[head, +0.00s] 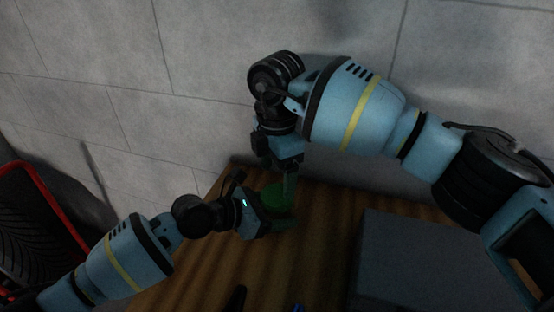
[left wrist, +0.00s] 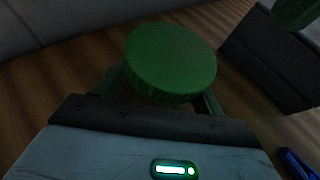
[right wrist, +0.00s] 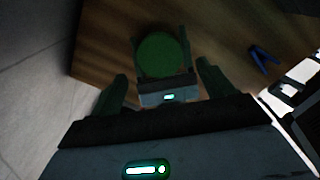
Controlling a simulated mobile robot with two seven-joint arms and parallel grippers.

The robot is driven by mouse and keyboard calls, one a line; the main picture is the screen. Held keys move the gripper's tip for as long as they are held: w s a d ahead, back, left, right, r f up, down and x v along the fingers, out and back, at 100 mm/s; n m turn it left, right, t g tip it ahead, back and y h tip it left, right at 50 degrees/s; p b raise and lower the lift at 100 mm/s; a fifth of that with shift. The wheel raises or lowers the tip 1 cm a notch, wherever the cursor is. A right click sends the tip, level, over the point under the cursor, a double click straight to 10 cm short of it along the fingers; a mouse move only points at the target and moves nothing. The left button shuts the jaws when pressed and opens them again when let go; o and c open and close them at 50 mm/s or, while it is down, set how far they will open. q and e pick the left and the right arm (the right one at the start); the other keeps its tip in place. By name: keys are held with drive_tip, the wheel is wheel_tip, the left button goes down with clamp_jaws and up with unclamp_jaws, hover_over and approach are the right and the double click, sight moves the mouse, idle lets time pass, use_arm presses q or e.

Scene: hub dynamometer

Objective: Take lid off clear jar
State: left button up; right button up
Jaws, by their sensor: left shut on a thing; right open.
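The jar's round green lid (left wrist: 172,60) fills the middle of the left wrist view. It also shows in the head view (head: 274,196) and, from above, in the right wrist view (right wrist: 162,55). The clear body under the lid is mostly hidden. My left gripper (head: 276,222) is shut on the jar from the side, with its fingers below the lid. My right gripper (head: 288,190) is above the jar, pointing down. Its two fingers (right wrist: 162,88) are open and spread to either side of the lid in the picture, apparently not touching it.
The jar stands on a wooden table (head: 200,270) near its back edge, close to a grey block wall (head: 200,50). A large grey box (head: 420,255) is on the table at right. A blue-handled tool (right wrist: 264,58) lies on the table. A red-framed tire rack (head: 40,220) stands at left.

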sight(277, 194)
drive_tip(key=shift+f, duration=2.5)
drive_tip(key=shift+c, duration=0.2)
drive_tip(key=c, duration=1)
drive_tip(key=n, duration=0.6)
drive_tip(key=shift+n, duration=0.4)
drive_tip(key=o, duration=1.1)
drive_tip(key=shift+r, duration=0.15)
